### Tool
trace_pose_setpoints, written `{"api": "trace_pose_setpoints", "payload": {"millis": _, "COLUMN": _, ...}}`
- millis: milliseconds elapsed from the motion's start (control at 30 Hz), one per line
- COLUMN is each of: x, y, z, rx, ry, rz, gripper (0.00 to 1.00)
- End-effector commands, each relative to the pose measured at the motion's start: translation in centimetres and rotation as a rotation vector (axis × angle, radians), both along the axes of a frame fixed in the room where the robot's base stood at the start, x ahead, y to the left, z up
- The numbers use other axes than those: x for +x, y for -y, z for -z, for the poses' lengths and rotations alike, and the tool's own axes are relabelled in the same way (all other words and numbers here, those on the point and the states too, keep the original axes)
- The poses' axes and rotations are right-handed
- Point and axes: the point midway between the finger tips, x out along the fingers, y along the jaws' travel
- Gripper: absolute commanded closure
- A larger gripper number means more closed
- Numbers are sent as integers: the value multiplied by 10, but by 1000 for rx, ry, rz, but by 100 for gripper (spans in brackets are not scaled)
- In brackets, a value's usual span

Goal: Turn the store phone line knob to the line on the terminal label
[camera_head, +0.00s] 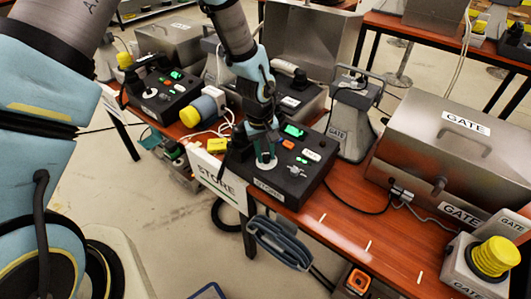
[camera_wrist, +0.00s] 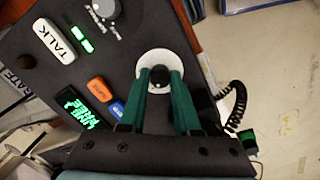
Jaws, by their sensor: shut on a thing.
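The store phone is a black sloped box with a STORE label (camera_head: 268,188) on its front edge. Its line knob (camera_wrist: 159,77) is small and black, on a round white dial (camera_wrist: 150,58). My gripper (camera_head: 265,156) reaches down onto this dial. In the wrist view, its two green fingers (camera_wrist: 159,80) close on the knob from both sides. The fingers hide part of the knob and dial, so I cannot read the knob's setting. A green lit display (camera_wrist: 80,108) on the panel carries text too blurred to read surely.
The panel also has a white TALK button (camera_wrist: 55,40), an orange button (camera_wrist: 97,88), a blue button (camera_wrist: 117,108) and a grey knob (camera_wrist: 103,10). A STORE sign (camera_head: 222,180) hangs at the table edge. A metal GATE box (camera_head: 450,150) stands to the right.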

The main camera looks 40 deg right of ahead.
Motion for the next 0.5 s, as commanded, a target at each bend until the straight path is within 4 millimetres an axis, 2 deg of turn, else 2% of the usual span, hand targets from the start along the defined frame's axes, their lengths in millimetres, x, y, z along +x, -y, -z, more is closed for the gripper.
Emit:
{"api": "trace_pose_setpoints", "payload": {"millis": 267, "x": 0, "y": 0, "z": 0, "rx": 1, "ry": 3, "rz": 16, "gripper": 100}}
{"api": "trace_pose_setpoints", "payload": {"millis": 500, "x": 0, "y": 0, "z": 1, "rx": 6, "ry": 19, "rz": 122, "gripper": 100}}
